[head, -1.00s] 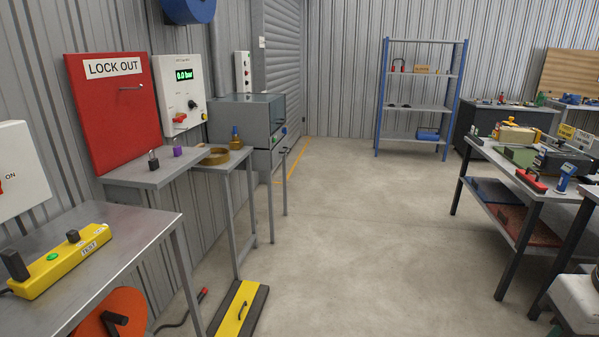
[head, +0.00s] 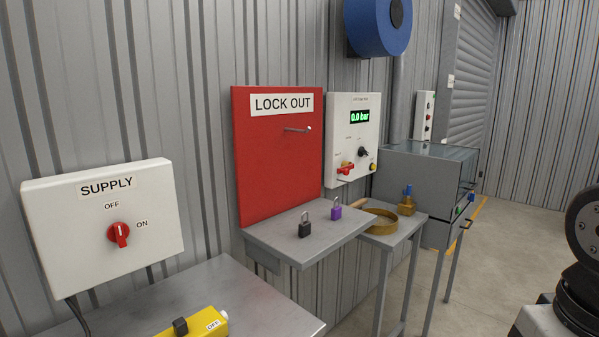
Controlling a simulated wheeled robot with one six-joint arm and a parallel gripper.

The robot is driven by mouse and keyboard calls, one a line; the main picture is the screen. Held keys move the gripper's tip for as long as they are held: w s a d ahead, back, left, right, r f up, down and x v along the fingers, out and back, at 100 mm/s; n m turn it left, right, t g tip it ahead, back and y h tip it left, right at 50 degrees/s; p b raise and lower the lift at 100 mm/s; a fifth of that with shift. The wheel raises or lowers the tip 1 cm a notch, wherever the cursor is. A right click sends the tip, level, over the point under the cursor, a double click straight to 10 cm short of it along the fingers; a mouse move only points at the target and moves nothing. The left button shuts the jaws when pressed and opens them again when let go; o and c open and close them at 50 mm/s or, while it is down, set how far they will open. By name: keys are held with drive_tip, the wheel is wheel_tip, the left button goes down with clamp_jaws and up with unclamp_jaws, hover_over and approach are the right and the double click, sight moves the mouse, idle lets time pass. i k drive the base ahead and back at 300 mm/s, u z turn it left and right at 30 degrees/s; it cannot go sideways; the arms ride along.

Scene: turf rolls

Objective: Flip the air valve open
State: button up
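A white air panel (head: 352,115) hangs on the corrugated wall, right of the red board. Its green display (head: 360,116) reads 0.0 bar. My gripper is not in view; only a dark part of my arm shows at the right edge.
A red LOCK OUT board (head: 270,190) hangs above a grey shelf (head: 290,243) with black (head: 305,230) and purple (head: 336,213) padlocks. A SUPPLY box (head: 105,225) is left. Floor at right is clear.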

sight(346, 170)
drive_tip(key=u, duration=0.05)
drive_tip(key=i, duration=0.15)
drive_tip(key=z, duration=0.5)
drive_tip(key=k, duration=0.55)
drive_tip(key=z, duration=0.85)
drive_tip(key=i, duration=0.75)
drive_tip(key=u, duration=0.9)
drive_tip(key=i, duration=0.8)
drive_tip(key=u, duration=0.8)
